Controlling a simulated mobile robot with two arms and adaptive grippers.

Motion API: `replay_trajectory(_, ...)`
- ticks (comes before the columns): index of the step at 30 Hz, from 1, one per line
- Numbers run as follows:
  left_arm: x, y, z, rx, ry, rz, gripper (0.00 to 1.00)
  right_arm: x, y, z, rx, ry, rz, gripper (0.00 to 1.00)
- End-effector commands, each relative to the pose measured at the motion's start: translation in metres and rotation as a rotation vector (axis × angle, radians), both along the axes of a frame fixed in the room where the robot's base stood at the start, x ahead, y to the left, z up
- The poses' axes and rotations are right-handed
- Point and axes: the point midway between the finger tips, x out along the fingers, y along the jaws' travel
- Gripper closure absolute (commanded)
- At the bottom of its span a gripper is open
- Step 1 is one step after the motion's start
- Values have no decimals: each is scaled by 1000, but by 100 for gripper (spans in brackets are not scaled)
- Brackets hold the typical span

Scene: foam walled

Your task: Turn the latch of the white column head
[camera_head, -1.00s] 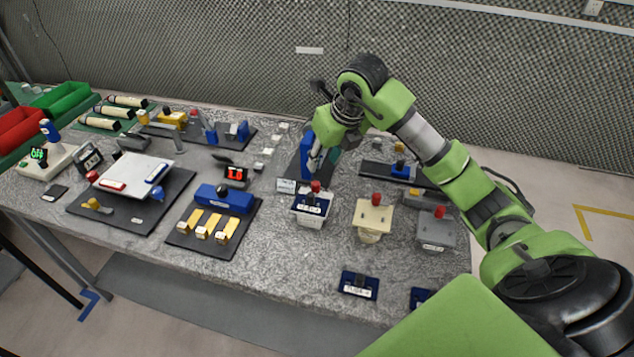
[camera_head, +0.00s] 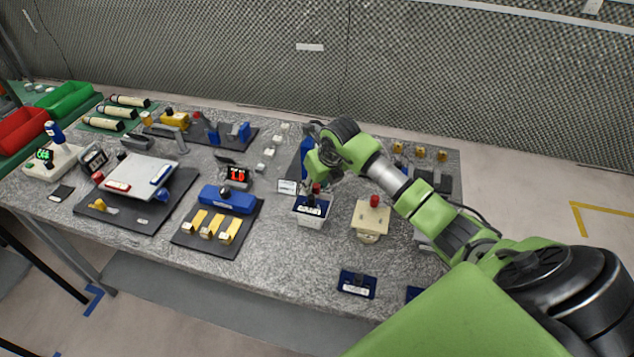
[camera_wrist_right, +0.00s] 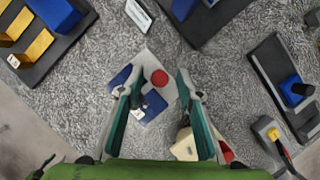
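The white column head (camera_head: 311,219) stands on the grey speckled table, with a dark blue top and a red knob. My right gripper (camera_head: 316,186) is directly above it and partly covers the knob. In the right wrist view the open fingers (camera_wrist_right: 156,86) are on either side of the red knob (camera_wrist_right: 160,78), with clear gaps. The blue and white top (camera_wrist_right: 147,108) shows between and beyond them. I cannot tell how high the fingertips are above the top. My left gripper is not in view.
A cream column head (camera_head: 367,229) with a red knob stands close on the right. A grey one is mostly hidden behind my right arm. A blue block unit (camera_head: 227,199) is on the left. A dark blue labelled plate (camera_head: 357,284) lies in front. The table between is clear.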

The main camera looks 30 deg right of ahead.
Motion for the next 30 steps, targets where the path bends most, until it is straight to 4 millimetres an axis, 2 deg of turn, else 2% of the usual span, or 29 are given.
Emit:
replay_trajectory(8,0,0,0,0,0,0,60,0,0,-2,1,1,0,67)
replay_trajectory(9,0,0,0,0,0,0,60,1,0,-2,1,1,0,70)
replay_trajectory(12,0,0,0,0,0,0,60,1,0,-2,1,1,0,96)
replay_trajectory(13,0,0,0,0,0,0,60,1,0,-2,1,0,0,100)
replay_trajectory(23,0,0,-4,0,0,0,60,1,-1,-3,0,0,18,100)
replay_trajectory(30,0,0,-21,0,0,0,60,1,-3,-5,-3,-1,124,100)
